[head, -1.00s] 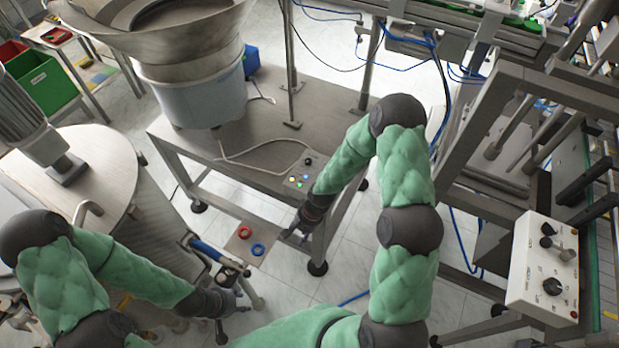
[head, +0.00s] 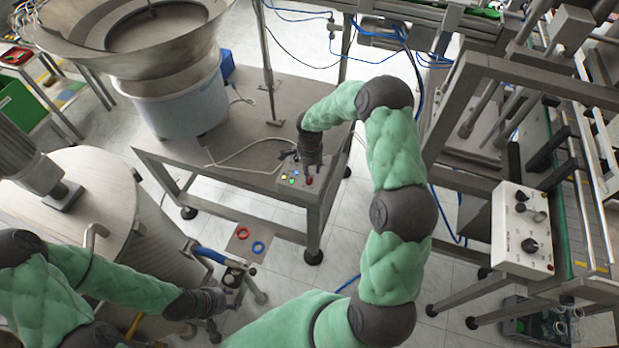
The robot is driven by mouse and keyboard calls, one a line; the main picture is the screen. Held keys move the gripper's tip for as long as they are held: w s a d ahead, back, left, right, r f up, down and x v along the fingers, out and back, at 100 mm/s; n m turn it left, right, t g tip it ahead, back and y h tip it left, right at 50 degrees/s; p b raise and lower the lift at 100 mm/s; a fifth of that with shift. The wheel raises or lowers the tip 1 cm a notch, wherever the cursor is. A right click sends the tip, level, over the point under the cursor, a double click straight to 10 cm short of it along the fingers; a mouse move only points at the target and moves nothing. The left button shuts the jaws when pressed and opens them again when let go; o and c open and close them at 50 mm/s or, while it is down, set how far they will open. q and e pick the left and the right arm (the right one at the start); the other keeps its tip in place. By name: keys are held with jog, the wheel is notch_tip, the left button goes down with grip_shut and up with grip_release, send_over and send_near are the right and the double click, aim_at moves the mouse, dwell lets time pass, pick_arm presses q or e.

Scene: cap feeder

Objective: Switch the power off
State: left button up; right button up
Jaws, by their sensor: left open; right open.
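A small control panel (head: 287,187) sits at the front corner of the feeder table. Yellow (head: 283,177), green (head: 292,182) and blue (head: 296,172) buttons show on it, and a red part (head: 309,181) shows by my gripper. My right gripper (head: 307,171) is open, pointing down over the panel, and covers part of it; the black knob is not clearly visible and I cannot tell if I touch anything. My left gripper (head: 226,303) is open and empty at lower left, away from the panel.
The bowl feeder (head: 180,100) stands on the metal table (head: 245,130), with a pale cable behind the panel. A plate with red (head: 242,233) and blue (head: 258,247) rings is below. A white box with knobs (head: 522,235) is at right.

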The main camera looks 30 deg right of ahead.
jog(key=shift+f, duration=2.65)
jog(key=shift+c, duration=0.3)
grip_shut()
